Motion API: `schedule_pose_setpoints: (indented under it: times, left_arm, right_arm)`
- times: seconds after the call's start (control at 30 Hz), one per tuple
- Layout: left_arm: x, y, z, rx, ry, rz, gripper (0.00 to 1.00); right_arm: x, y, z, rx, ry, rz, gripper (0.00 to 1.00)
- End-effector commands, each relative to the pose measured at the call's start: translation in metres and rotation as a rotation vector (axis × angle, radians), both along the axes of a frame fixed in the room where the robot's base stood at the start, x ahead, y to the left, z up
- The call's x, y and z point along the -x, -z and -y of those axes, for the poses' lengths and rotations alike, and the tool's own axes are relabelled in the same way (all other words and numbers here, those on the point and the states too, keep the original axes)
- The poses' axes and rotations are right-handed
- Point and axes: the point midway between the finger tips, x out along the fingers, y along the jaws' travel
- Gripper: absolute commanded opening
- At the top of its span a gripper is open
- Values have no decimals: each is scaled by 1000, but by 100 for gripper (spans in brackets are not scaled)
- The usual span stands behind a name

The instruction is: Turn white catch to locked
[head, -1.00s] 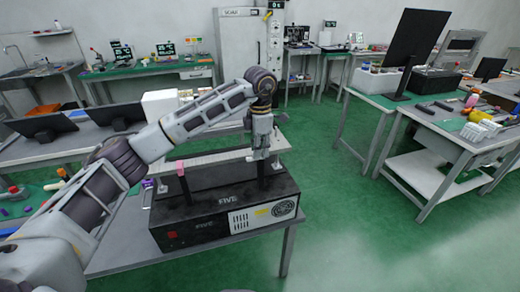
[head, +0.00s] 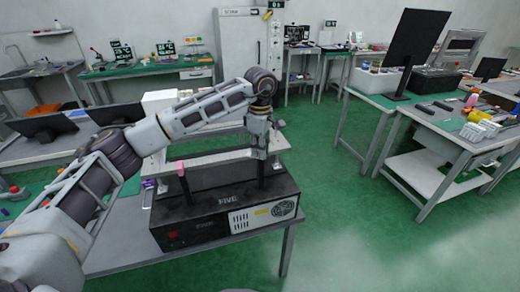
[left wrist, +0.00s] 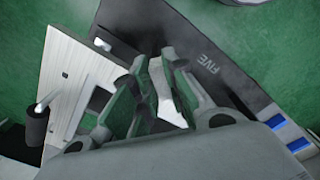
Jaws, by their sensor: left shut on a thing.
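My left gripper (head: 259,153) reaches down at the right back of a black box marked FIVE (head: 205,224). In the left wrist view the fingers (left wrist: 155,72) are close together on a small white part (left wrist: 163,92), seemingly the white catch. The fingers cover much of it, so I cannot tell its exact angle. The black box also shows in the wrist view (left wrist: 205,45), beside the fingers. My right gripper is in neither current view.
A pink-topped piece (head: 182,169) stands at the box's left. The table (head: 130,252) has bare room in front. Green floor lies open to the right.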

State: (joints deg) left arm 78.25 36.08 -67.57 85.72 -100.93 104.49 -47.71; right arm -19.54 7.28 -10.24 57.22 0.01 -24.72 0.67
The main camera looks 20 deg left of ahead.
Motion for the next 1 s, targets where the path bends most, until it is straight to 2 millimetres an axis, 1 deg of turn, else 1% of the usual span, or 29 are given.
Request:
schedule_pose_setpoints:
  times: [0.27, 1.0]
  left_arm:
    - [-1, -1, 0, 0, 214, 2, 0]
    - [-2, -1, 1, 1, 769, 3, 0]
  right_arm:
    - [-2, 0, 1, 1, 0, 1, 42]
    - [3, 1, 2, 2, 0, -6, 42]
